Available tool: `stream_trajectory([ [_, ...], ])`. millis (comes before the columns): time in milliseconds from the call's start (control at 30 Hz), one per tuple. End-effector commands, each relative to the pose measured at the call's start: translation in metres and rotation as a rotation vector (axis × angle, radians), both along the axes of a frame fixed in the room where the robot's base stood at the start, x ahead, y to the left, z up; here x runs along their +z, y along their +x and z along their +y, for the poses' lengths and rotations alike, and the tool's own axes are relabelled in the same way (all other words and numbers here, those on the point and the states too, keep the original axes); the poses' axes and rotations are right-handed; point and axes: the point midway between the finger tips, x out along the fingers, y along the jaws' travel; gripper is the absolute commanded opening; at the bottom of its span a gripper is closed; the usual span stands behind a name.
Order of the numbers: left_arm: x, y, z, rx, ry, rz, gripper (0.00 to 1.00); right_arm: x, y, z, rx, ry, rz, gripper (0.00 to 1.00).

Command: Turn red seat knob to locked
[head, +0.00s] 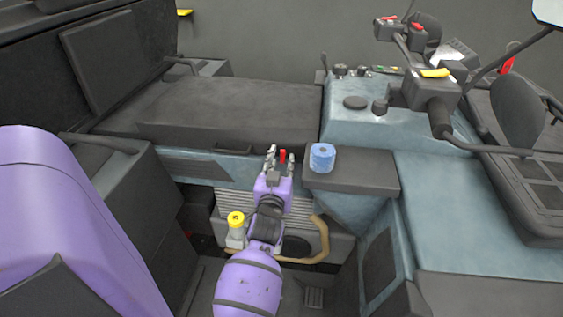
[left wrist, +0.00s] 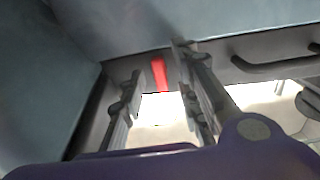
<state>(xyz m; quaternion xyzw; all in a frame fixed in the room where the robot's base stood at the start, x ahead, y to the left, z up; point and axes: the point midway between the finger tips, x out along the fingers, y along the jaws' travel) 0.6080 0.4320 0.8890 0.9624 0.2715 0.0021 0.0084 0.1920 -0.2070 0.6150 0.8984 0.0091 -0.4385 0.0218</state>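The red seat knob (head: 283,155) is a small upright red piece below the front edge of the dark seat, left of the grey ledge. In the left wrist view the red knob (left wrist: 160,74) shows as a short red bar between the fingertips. My left gripper (head: 280,158) reaches up to it with its fingers apart, one on each side. The fingers also show in the left wrist view (left wrist: 158,80), with gaps between them and the red knob. How deep the knob sits between the fingers is hard to tell. My right gripper is not in view.
A blue roll (head: 322,157) stands on the dark ledge (head: 352,181) just right of the gripper. A yellow-capped container (head: 236,221) and a tan hose (head: 318,240) are below, near my wrist. A black handle bar (left wrist: 275,62) lies right of the fingers.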

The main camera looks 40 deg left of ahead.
Motion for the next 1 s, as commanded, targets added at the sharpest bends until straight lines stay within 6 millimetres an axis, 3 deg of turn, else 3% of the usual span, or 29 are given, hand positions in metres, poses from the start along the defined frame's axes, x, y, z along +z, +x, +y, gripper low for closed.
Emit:
stream_trajectory([
  [367, -0.001, -0.010, -0.006, 0.000, -0.001, 0.001, 0.30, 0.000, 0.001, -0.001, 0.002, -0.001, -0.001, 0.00],
  [800, -0.001, -0.085, -0.051, 0.002, -0.002, 0.003, 0.30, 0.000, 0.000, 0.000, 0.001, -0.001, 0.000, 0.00],
  [1000, 0.000, -0.100, -0.061, 0.000, 0.000, 0.001, 0.30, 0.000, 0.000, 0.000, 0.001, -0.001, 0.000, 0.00],
])
